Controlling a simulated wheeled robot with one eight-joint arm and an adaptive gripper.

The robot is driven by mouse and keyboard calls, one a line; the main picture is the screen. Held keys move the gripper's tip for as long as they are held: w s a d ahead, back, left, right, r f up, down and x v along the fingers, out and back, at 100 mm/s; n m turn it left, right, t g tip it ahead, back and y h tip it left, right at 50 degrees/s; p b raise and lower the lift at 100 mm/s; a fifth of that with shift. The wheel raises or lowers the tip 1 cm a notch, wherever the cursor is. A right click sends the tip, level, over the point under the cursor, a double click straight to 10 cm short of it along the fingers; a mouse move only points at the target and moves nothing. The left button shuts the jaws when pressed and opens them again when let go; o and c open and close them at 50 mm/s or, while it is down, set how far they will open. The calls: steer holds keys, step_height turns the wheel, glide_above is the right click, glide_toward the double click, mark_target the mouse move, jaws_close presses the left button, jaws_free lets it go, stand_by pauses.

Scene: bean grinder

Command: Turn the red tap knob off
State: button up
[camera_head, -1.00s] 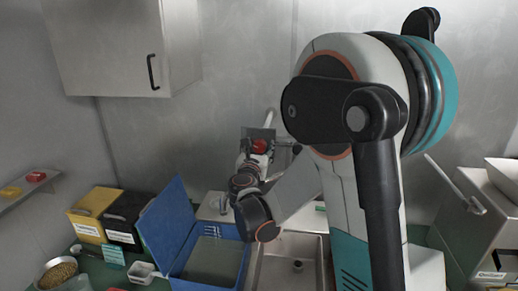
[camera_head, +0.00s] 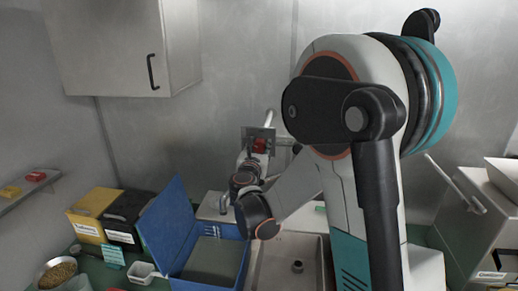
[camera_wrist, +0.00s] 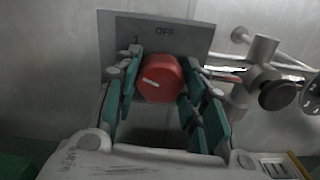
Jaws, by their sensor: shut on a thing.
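The red tap knob (camera_wrist: 158,79) is round with a white mark that lies nearly level on its left half. It is mounted on a grey plate (camera_wrist: 196,32) with the word OFF above the knob. The knob also shows in the head view (camera_head: 259,145), partly hidden by my gripper. My gripper (camera_wrist: 157,88) has its teal fingers on the left and right sides of the knob and is shut on it. The lower part of the plate is hidden behind the fingers.
A metal pipe and valve (camera_wrist: 262,75) stand just right of the plate. Below my arm are a sink (camera_head: 297,262) and an open blue box (camera_head: 205,250). Yellow (camera_head: 92,214) and black (camera_head: 123,218) bins stand at the left. A cabinet (camera_head: 105,45) hangs at the upper left.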

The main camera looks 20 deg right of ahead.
steer(key=m+b, duration=0.1)
steer(key=m, duration=0.2)
steer(key=shift+m, duration=0.3)
steer(key=m+b, duration=0.1)
steer(key=m, duration=0.2)
steer(key=shift+m, duration=0.4)
steer(key=m+b, duration=0.1)
steer(key=m, duration=0.5)
steer(key=shift+b, duration=0.4)
steer(key=shift+m, duration=0.3)
steer(key=o, duration=1.1)
steer(key=v, duration=1.2)
